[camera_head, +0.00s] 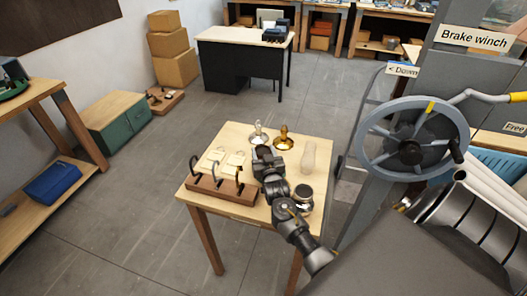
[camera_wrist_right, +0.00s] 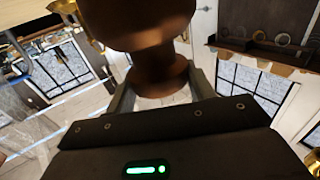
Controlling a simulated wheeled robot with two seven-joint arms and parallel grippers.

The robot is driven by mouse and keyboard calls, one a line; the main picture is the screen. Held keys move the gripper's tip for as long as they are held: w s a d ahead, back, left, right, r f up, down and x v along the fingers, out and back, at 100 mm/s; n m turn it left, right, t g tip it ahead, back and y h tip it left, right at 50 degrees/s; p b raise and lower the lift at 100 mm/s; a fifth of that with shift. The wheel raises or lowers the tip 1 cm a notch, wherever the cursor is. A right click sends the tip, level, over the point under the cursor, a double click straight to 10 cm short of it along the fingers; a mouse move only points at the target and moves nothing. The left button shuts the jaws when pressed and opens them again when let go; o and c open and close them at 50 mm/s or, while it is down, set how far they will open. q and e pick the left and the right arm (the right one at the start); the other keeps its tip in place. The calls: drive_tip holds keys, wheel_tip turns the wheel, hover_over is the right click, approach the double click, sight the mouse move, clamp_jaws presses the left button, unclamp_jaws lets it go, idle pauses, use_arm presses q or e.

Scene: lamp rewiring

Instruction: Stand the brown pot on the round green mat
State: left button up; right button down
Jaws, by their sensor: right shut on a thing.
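In the right wrist view a brown, waisted, rounded thing, which looks like the brown pot (camera_wrist_right: 150,22), fills the top middle. My right gripper (camera_wrist_right: 162,88) is shut on its narrower lower part, with a finger on each side. In the head view my right gripper (camera_head: 264,153) is over the small wooden table (camera_head: 235,142); the brown thing cannot be made out there, hidden by the gripper and wrist. I cannot make out a round green mat on the table. My left gripper is not in view.
The table bears a silver lamp base (camera_head: 258,134), a bronze one (camera_head: 285,140), a clear glass cylinder (camera_head: 308,158), a dark-topped jar (camera_head: 303,197) and a wooden rack with hooks (camera_head: 222,188). A brake winch wheel (camera_head: 412,138) stands to the right.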

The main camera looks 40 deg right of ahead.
drive_tip(key=shift+f, duration=0.1)
drive_tip(key=shift+f+b, duration=0.45)
drive_tip(key=shift+f, duration=0.05)
drive_tip(key=c, duration=0.6)
unclamp_jaws()
drive_tip(key=shift+o, duration=0.2)
drive_tip(key=shift+r+p, duration=0.4)
drive_tip(key=shift+r, duration=0.05)
drive_tip(key=b+v, duration=0.3)
drive_tip(key=v, duration=0.9)
drive_tip(key=shift+r, duration=0.25)
drive_tip(key=shift+a, duration=0.1)
